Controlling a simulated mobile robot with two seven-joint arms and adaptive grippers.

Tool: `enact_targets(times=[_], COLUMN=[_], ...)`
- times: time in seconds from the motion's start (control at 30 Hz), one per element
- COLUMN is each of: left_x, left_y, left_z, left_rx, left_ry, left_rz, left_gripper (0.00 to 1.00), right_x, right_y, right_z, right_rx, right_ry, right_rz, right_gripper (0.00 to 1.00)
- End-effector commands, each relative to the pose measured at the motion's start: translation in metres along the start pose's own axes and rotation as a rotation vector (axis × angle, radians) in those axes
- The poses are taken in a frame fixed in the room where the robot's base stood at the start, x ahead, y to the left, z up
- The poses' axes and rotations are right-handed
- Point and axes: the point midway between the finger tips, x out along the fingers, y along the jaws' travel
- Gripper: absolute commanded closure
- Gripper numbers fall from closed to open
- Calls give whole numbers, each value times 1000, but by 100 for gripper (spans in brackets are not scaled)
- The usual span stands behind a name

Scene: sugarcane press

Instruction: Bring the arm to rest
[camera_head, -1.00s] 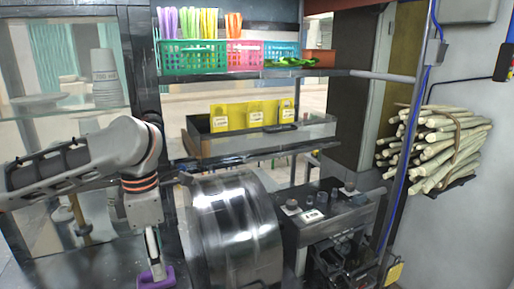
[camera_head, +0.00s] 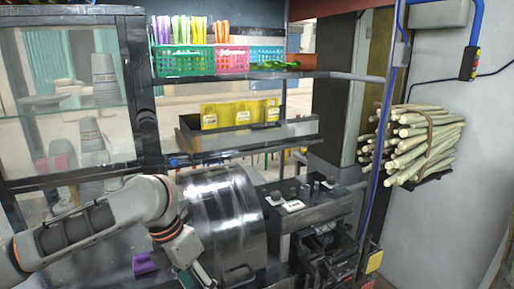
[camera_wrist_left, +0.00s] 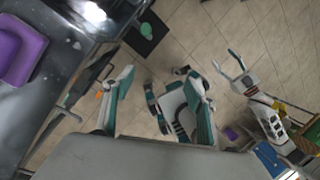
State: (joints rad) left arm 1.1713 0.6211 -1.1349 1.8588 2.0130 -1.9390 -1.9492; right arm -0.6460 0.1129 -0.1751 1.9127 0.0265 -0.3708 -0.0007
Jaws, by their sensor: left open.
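My left arm comes in from the left in the head view, bent above the counter. My left gripper (camera_head: 203,276) points down at the bottom edge, in front of the metal drum (camera_head: 222,215), and is partly cut off. In the left wrist view, its two teal fingers (camera_wrist_left: 162,95) are spread apart with nothing between them, above the tiled floor. My right gripper (camera_wrist_left: 234,72) appears in the left wrist view, its two prongs apart and empty; it is outside the head view. A purple object (camera_head: 145,262) lies on the counter, left of the left gripper, apart from it.
A control box (camera_head: 300,205) stands right of the drum. A shelf holds a yellow box (camera_head: 240,113) and colored baskets (camera_head: 184,60). A bundle of cane (camera_head: 415,140) hangs at the right wall. A glass cabinet (camera_head: 75,100) stands at left. Tiled floor (camera_wrist_left: 185,35) is open below.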

Motion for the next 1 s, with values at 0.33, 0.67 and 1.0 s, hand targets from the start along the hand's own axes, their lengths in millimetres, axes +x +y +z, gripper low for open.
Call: enact_targets(times=[0.33,0.67,1.0], left_x=[103,171,234], left_y=[-59,-61,-11], left_z=[30,32,-38], left_rx=[-747,-1521,-2273], left_ry=[-184,-292,-412], left_rz=[-311,-632,-917], left_gripper=[44,44,44], right_x=[-2,-3,-3], right_y=[-1,4,4], right_z=[7,9,8], right_rx=[-1,-15,-11], right_ry=[-11,-14,-13], right_rz=[-2,0,1], right_gripper=[44,44,44])
